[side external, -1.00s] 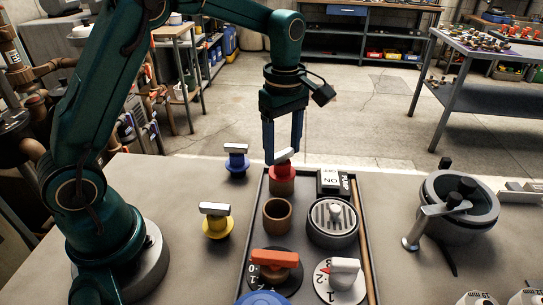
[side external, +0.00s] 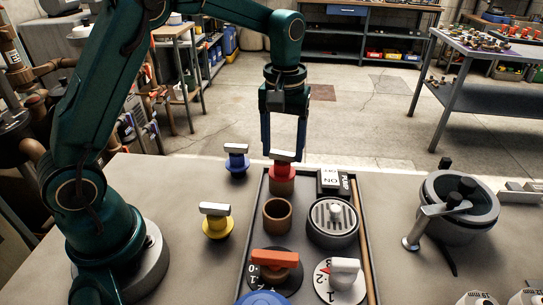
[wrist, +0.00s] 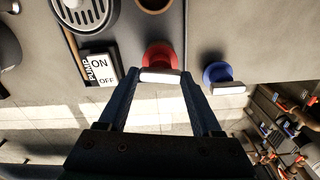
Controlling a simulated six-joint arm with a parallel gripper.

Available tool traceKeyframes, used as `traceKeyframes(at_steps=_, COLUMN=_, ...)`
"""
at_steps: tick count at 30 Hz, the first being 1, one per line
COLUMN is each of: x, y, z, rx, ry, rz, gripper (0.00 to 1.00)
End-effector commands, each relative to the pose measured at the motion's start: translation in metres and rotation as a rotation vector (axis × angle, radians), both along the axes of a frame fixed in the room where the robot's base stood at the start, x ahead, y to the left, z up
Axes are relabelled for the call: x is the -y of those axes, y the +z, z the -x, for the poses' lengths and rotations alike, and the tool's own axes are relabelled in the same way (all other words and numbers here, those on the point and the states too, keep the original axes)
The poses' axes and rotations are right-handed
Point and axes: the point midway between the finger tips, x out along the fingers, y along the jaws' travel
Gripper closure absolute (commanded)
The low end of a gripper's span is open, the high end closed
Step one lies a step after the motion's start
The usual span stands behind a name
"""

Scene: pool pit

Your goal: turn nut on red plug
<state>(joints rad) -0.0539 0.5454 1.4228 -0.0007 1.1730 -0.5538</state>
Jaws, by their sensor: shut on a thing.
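The red plug (side external: 282,182) stands upright at the far end of the dark tray (side external: 253,225), with a pale bar (side external: 284,155) across its top. In the wrist view, the red plug (wrist: 157,55) and its bar (wrist: 160,76) lie between the fingertips of my gripper (wrist: 160,80). My gripper (side external: 284,152) reaches down from above and is shut on the bar's two ends. A nut separate from this bar cannot be made out.
A blue plug (side external: 236,161) and a yellow plug (side external: 217,222) stand left of the tray. An open brown cup (side external: 277,216), a round grate (side external: 332,223), a pump switch box (side external: 332,183) and dials share the tray. A grey pot-like fitting (side external: 459,212) stands right.

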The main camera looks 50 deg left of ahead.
Motion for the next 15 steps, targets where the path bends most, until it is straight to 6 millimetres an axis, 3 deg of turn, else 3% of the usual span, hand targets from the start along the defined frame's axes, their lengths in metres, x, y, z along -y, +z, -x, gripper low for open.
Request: traceKeyframes(at_steps=15, x=-0.0004, y=-0.0001, z=0.0003, rx=-0.001, ry=-0.492, rz=0.000, gripper=0.90)
